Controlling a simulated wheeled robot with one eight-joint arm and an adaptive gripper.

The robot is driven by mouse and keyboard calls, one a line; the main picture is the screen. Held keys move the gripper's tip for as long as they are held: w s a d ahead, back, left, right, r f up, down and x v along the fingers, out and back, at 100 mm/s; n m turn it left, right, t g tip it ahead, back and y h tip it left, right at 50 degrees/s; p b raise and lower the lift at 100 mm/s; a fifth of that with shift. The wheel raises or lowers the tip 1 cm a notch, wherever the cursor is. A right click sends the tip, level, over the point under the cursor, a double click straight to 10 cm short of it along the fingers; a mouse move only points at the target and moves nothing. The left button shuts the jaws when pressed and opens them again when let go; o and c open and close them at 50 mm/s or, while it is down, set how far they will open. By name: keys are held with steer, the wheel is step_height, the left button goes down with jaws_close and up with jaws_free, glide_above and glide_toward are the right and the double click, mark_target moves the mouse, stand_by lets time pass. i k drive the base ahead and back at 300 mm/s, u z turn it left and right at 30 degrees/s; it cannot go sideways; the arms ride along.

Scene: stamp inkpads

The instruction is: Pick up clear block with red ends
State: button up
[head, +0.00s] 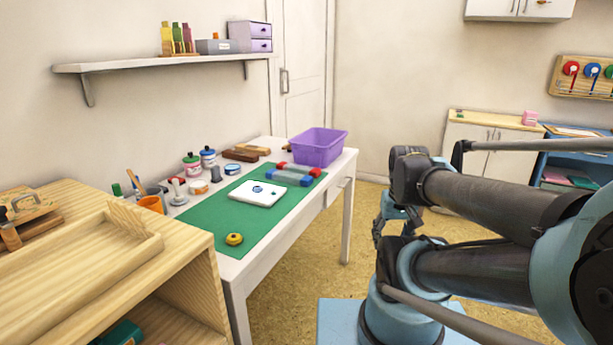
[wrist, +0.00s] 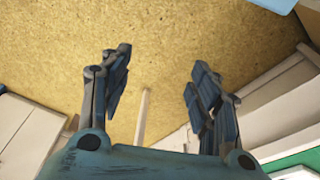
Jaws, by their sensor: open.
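The clear block with red ends (head: 297,169) lies on the far right part of the green mat (head: 205,216) on the white table, in the head view. A similar block with blue ends (head: 287,177) lies right beside it, on its near side. The blocks are small in this view, and I cannot tell whether they touch. My gripper (head: 383,228) is off to the right of the table, well apart from the blocks. In the wrist view my gripper (wrist: 162,82) is open and empty, with its fingers apart over the bare floor.
A purple bin (head: 319,147) stands just behind the blocks. A white tray (head: 258,192) and a yellow round object (head: 234,239) are on the mat. Ink jars and tools line the table's left side. A wooden shelf unit (head: 110,265) stands at the near left. Floor between table and arm is clear.

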mark_target(285, 166)
steer(key=k, duration=1.1)
steer(key=z, duration=0.65)
steer(key=i, duration=1.65)
steer(key=u, duration=0.65)
